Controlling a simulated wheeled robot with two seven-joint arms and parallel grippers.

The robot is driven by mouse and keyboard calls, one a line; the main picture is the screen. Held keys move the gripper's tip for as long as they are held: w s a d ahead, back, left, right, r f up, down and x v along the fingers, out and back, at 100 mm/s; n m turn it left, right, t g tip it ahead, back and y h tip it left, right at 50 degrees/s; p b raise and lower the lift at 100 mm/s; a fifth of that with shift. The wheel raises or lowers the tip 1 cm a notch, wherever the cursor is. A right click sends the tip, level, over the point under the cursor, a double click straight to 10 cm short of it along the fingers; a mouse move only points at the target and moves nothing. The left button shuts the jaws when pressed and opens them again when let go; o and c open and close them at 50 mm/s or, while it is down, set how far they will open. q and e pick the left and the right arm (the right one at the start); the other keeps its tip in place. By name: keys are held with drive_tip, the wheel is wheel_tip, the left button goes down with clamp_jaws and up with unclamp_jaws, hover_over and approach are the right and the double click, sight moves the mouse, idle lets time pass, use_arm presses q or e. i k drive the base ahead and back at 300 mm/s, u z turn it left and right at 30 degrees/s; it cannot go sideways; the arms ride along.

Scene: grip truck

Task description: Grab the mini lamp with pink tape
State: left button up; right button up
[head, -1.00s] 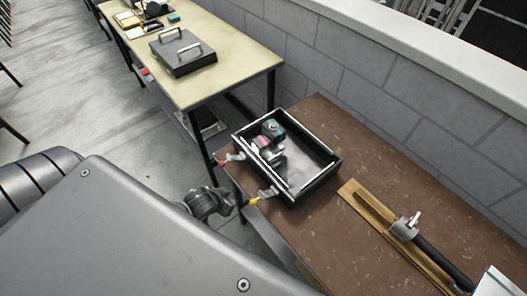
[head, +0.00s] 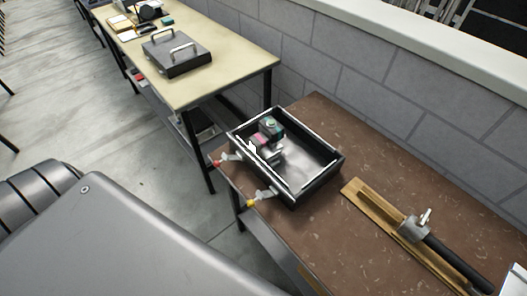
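An open black case (head: 318,187) stands on the brown table. Inside, near its left side, is a small cluster with a teal-green item (head: 271,126) and a patch of pink (head: 262,139) beside it. The pink may be the tape on the mini lamp, but the cluster is too small to tell its parts apart. White bars on the near left rim partly cover it. Neither my left nor my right gripper is in view.
A red latch (head: 217,162) and a yellow latch (head: 252,203) stick out from the case. A dark rod with a grey clamp (head: 414,228) lies on a wooden board to the right. A cream table (head: 210,89) holds a closed grey case (head: 178,57). A block wall (head: 370,110) runs behind.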

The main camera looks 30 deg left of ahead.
sight(259, 143)
drive_tip(key=z, duration=0.5)
drive_tip(key=k, duration=1.05)
drive_tip(key=z, duration=0.25)
drive_tip(key=i, duration=0.35)
